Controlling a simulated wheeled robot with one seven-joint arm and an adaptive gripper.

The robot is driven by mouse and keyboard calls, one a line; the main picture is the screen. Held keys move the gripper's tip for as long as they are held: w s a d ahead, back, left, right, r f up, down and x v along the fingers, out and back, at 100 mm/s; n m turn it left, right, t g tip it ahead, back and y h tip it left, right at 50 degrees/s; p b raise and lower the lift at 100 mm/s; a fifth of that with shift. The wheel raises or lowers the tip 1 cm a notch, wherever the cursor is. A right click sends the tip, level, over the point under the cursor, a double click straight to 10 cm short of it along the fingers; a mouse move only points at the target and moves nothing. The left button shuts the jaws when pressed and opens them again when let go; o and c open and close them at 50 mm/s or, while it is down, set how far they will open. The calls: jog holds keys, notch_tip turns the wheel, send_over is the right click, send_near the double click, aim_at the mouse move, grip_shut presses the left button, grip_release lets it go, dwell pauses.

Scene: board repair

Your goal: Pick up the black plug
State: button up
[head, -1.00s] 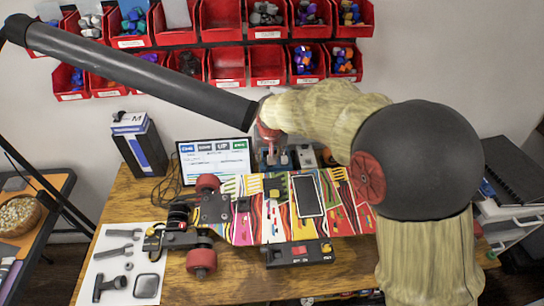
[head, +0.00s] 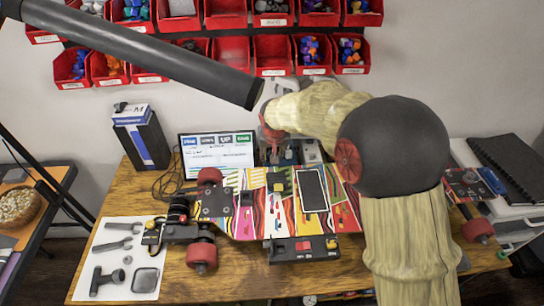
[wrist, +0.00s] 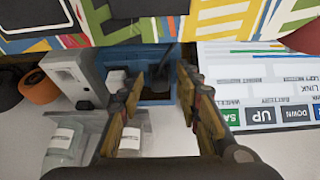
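A dark, slim piece that looks like the black plug (wrist: 160,70) stands in a blue holder (wrist: 165,53) in the wrist view, beyond and between my fingertips. Its outline is blurred against the dark inside of the holder, so I cannot tell its exact shape. My gripper (wrist: 160,82) is open, with one finger on each side and a clear gap between them. Nothing is held. In the head view my gripper (head: 275,150) is behind the colourful board, beside the screen, and the plug cannot be made out there.
The patterned skateboard (head: 285,210) lies across the table in front. A screen (head: 218,152) stands left of my gripper. A grey device (wrist: 72,78) is beside the blue holder. Red bins (head: 225,15) hang on the wall behind. A white tool mat (head: 122,258) lies front left.

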grip_shut()
dwell(0.4)
jog(key=shift+r, duration=0.5)
notch_tip(320, 180, up, 2)
jog(key=shift+r+p, duration=0.1)
jog(key=shift+p, duration=0.5)
jog(key=s+r+p, duration=0.5)
jog(key=s+r, duration=0.4)
jog(key=s, duration=0.5)
jog(key=shift+a+r, duration=0.25)
jog(key=shift+r, duration=0.15)
